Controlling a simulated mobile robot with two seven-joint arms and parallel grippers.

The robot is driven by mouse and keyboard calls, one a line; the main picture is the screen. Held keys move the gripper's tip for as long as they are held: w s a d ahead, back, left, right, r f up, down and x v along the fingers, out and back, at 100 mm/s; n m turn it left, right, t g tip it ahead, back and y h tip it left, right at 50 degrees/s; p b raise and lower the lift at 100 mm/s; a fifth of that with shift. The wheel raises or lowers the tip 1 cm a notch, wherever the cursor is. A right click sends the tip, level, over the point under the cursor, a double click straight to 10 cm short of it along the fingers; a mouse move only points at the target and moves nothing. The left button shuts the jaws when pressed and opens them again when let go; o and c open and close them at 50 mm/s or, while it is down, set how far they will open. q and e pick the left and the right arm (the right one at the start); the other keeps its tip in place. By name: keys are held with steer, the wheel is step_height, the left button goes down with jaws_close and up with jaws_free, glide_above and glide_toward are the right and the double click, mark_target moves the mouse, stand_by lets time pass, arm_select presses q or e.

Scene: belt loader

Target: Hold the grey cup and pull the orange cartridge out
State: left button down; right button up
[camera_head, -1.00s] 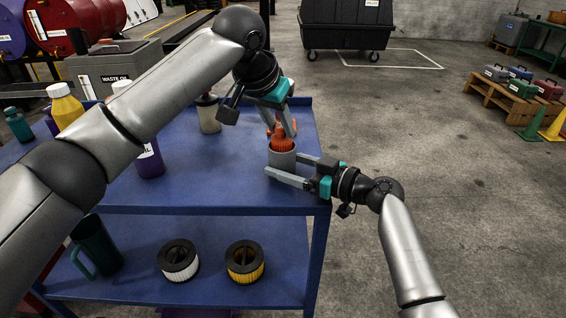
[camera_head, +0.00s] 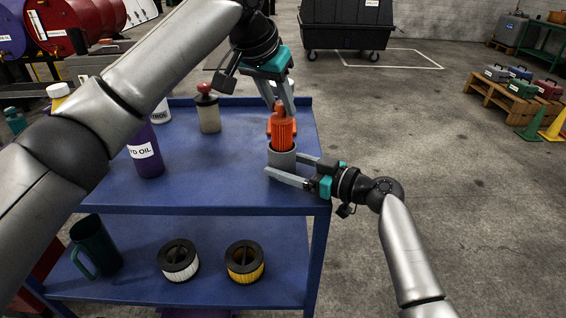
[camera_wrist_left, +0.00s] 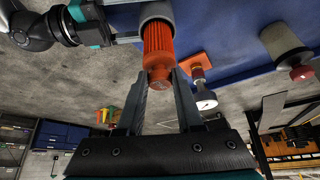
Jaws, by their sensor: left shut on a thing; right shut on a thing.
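The orange cartridge (camera_head: 283,130) stands upright, with its ribbed body showing above the rim of the grey cup (camera_head: 282,159). Its lower end is inside or right at the cup's mouth. My left gripper (camera_head: 283,108) is above it, shut on the cartridge's top. In the left wrist view the cartridge (camera_wrist_left: 158,48) runs from between the fingertips (camera_wrist_left: 160,75) to the grey cup (camera_wrist_left: 156,12). My right gripper (camera_head: 283,170) reaches in from the right, low over the shelf top, and is shut on the cup, one finger in front and one behind.
The blue cart top (camera_head: 220,180) carries a purple oil bottle (camera_head: 147,155) and a beige canister with a red top (camera_head: 208,112). A small orange block with a gauge (camera_wrist_left: 200,66) shows near the cartridge. The lower shelf holds two filters (camera_head: 245,262) and a green jug (camera_head: 95,248).

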arm_select(q)
steer(key=shift+r, duration=1.65)
arm_select(e)
steer(key=o, duration=0.9)
